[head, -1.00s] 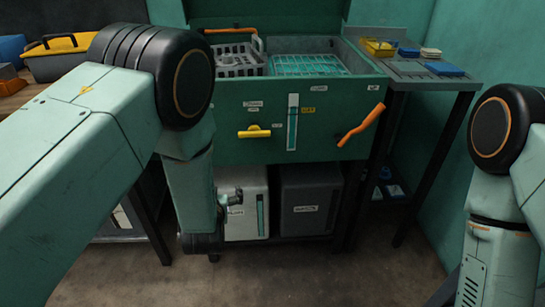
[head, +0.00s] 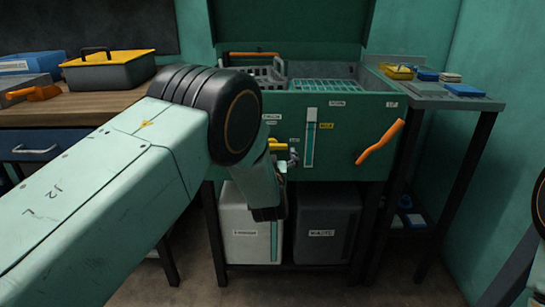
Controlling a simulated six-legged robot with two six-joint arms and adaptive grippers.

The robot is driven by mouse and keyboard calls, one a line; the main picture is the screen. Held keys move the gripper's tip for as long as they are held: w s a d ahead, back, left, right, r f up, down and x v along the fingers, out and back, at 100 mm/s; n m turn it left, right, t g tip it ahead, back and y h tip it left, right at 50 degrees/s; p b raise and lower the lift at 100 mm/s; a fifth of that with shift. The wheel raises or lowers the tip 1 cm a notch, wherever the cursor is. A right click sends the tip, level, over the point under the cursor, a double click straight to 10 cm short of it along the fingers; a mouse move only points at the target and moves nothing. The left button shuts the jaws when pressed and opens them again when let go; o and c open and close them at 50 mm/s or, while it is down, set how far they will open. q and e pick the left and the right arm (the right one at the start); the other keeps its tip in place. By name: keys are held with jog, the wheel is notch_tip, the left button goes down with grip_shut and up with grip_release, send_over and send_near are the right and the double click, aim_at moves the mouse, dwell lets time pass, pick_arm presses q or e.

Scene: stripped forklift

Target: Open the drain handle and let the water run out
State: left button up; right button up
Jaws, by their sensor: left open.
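A teal wash tank (head: 345,165) stands ahead with its lid up. A small yellow handle (head: 277,145) sits on its front, left of the clear level gauge (head: 310,138), which shows teal liquid. A larger orange lever (head: 380,142) slants on the right of the front. My left gripper (head: 289,158) is open and small in view, at the yellow handle's right end. My left arm hides the handle's surroundings. I cannot tell whether the gripper touches the handle. My right gripper is out of view.
Below the tank stand a white container (head: 247,228) and a dark container (head: 325,225). A wooden bench (head: 75,108) with a yellow-and-black toolbox (head: 108,73) is at the left. A side shelf (head: 440,98) holds small blue and yellow items at the right.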

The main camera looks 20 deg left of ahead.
pick_arm(q)
jog(key=shift+w+a+r, duration=0.1)
jog(key=shift+w+a, duration=0.05)
jog(key=shift+w, duration=0.4)
jog(key=c, duration=1)
